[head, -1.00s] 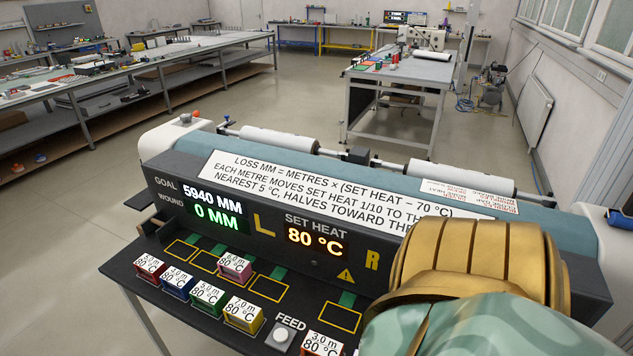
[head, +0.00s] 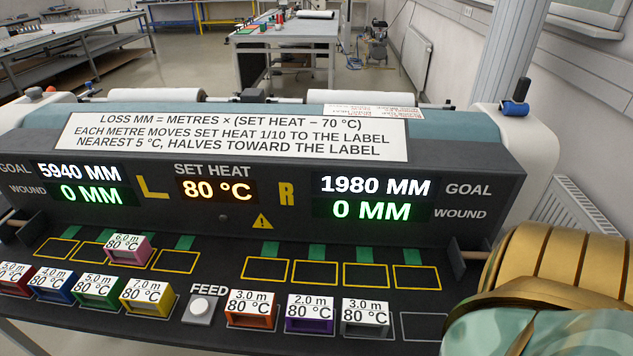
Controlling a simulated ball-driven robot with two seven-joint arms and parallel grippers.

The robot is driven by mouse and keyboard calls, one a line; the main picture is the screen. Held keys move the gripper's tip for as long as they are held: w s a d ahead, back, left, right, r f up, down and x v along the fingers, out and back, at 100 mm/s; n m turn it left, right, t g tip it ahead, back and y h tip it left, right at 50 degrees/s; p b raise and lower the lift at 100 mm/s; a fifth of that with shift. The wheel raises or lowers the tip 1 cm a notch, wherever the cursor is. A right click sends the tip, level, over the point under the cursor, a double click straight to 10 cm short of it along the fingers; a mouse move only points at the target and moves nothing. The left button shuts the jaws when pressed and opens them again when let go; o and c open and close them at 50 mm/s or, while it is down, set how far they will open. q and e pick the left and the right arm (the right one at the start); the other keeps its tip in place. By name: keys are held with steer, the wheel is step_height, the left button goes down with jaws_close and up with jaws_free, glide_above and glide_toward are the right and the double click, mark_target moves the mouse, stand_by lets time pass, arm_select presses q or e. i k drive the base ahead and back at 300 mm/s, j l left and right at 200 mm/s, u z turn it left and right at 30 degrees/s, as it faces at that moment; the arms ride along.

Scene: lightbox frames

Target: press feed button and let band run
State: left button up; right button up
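The FEED button (head: 201,310) is a pale round cap on a square base at the front of the dark console, apart from any gripper. A pink 6.0 m block (head: 128,250) sits in the left row of yellow-outlined slots. Red (head: 14,281), blue (head: 54,286), green (head: 98,293) and yellow (head: 147,298) blocks stand left of the button. Orange (head: 252,310), purple (head: 310,316) and grey (head: 366,319) blocks stand right of it. All visible labels read 80 °C. Neither gripper's fingers show; a gold and teal part of my arm fills the lower right.
The display panel (head: 222,219) reads set heat 80 °C, left goal 5940 MM, right goal 1980 MM, both wound 0 MM. The right slots (head: 315,274) are empty. White rolls (head: 361,99) lie behind the rule sign (head: 235,136). A workbench (head: 285,38) stands beyond.

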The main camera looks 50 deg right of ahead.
mark_target(199, 307)
steer(key=i+z, duration=0.8)
steer(key=i+j+z, duration=0.1)
steer(key=z, duration=0.25)
steer(key=i, duration=0.1)
